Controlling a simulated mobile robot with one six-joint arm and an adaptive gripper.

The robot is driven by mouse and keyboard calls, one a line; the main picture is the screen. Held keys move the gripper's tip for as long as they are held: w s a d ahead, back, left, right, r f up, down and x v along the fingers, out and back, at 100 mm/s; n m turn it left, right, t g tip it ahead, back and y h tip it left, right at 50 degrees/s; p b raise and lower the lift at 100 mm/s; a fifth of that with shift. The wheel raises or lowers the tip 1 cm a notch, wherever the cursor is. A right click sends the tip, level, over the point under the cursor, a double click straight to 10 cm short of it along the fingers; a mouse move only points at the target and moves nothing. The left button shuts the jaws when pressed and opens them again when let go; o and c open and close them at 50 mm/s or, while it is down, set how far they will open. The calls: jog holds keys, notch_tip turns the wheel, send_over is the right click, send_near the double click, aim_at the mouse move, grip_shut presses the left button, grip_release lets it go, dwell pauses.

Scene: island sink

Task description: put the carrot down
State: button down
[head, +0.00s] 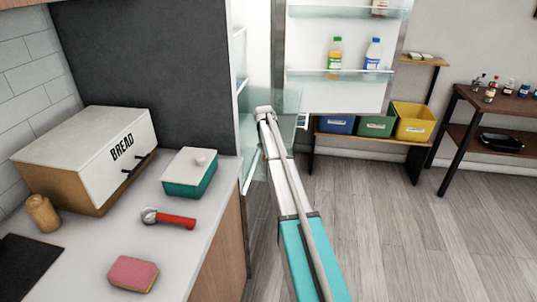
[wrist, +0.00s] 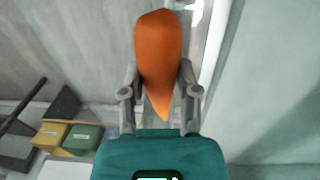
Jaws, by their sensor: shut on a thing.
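The orange carrot (wrist: 158,48) is between the two grey fingers of my gripper (wrist: 158,82) in the wrist view. Its thick end points to the top of that picture and its pointed tip toward my teal wrist. My gripper is shut on it. In the head view my arm reaches toward the open fridge (head: 340,92), and its end (head: 265,112) is by a pale translucent fridge shelf or bin (head: 255,135). The carrot is hidden in the head view. I cannot tell whether it touches anything.
The open fridge door holds a green-capped bottle (head: 335,57) and a blue-capped bottle (head: 373,54). The counter at left carries a bread box (head: 90,155), a teal container (head: 190,173), a red-handled tool (head: 170,218) and a pink sponge (head: 133,273). The floor at right is clear.

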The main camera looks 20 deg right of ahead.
jog(key=shift+f, duration=0.2)
jog(key=shift+c, duration=1.6)
grip_release()
jog(key=shift+r, duration=0.2)
notch_tip(320, 180, up, 12)
jog(key=p, duration=1.2)
jog(key=shift+w+a, duration=0.25)
jog(key=shift+a, duration=0.15)
